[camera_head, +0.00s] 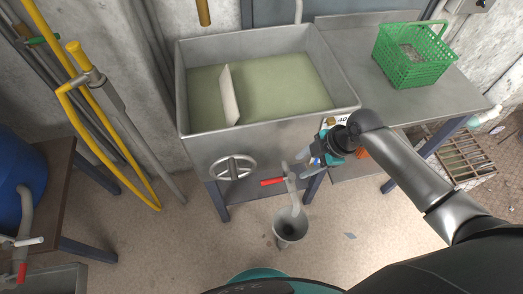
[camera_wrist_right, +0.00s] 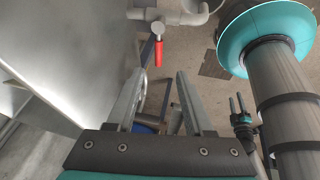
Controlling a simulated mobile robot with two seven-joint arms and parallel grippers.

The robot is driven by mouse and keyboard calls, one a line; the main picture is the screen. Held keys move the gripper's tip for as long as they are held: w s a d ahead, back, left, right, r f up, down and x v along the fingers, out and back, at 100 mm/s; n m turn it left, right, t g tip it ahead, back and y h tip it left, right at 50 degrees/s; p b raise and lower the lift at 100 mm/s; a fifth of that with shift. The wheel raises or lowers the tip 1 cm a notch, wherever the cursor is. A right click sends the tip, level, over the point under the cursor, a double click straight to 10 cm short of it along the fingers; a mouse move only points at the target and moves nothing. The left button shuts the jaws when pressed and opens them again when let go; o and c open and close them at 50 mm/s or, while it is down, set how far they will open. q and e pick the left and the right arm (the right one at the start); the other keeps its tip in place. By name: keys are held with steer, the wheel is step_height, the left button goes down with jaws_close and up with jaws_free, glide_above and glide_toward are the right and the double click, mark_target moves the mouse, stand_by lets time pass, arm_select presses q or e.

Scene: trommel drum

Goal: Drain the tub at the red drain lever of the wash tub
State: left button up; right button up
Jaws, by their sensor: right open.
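The wash tub (camera_head: 190,105) is a grey metal basin with murky green water (camera_head: 285,85) and a pale upright divider (camera_head: 229,95). The red drain lever (camera_head: 271,181) sticks out leftward from the drain pipe under the tub's front. It also shows in the right wrist view (camera_wrist_right: 158,53), beyond my fingertips and roughly between them. My right gripper (camera_head: 312,160) is open and empty, to the right of and slightly above the lever, apart from it. It shows close up in the right wrist view (camera_wrist_right: 160,80). My left gripper is not seen in the head view.
A round handwheel (camera_head: 232,168) sits on the tub's front, left of the lever. A grey funnel-like drain (camera_head: 290,228) stands on the floor below the pipe. A green basket (camera_head: 410,55) stands on the side table (camera_head: 430,98). Yellow rails (camera_head: 110,140) are at left.

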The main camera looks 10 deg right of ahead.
steer(key=r, duration=0.1)
steer(key=b, duration=0.5)
glide_toward(274, 180)
steer(key=shift+n, duration=0.4)
steer(key=x, duration=0.8)
steer(key=shift+f, duration=0.1)
steer(key=shift+c, duration=0.2)
jaws_close()
